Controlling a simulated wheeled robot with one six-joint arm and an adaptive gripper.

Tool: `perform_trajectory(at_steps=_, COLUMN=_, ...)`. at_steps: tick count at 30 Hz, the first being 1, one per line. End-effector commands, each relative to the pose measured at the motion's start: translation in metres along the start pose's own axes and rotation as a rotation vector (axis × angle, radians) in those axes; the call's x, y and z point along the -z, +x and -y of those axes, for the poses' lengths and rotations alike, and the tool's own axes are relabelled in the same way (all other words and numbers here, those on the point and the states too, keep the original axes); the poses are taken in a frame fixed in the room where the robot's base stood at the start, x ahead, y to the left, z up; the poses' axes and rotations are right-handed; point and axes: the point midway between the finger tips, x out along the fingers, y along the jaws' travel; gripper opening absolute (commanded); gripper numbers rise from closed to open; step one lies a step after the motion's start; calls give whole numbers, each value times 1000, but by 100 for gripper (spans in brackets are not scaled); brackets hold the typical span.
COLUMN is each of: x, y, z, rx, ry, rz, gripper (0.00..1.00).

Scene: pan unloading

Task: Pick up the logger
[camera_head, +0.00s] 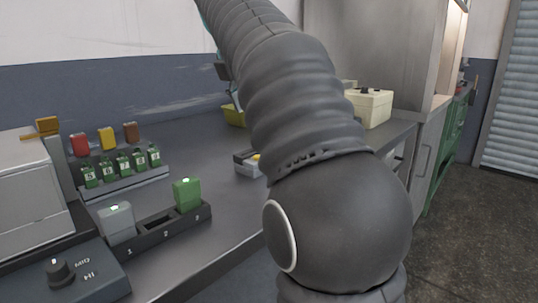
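A dark dock (160,232) with positions marked 1, 2 and 3 lies on the bench. A grey block-shaped unit (117,222) stands upright at position 1. A green block-shaped unit (187,194) stands upright at position 3, and position 2 is empty. Nothing is labelled as the logger, so I cannot tell which unit it is. My dark ribbed arm crosses the middle of the view and hides part of the bench behind it. My gripper is not in view.
A rack (125,183) of several small green numbered pieces stands behind the dock. A grey machine (30,195) and a knob panel (75,275) are at the left. A small grey box (246,163) sits beside my arm. A cream box (370,107) stands at the right.

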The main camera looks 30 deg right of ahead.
Motion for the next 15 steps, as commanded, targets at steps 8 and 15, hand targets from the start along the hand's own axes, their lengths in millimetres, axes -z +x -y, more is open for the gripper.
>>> perform_trajectory(at_steps=8, x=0, y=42, z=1, rx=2, ry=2, rz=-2, gripper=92)
perform_trajectory(at_steps=15, x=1, y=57, z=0, rx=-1, ry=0, rz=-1, gripper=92)
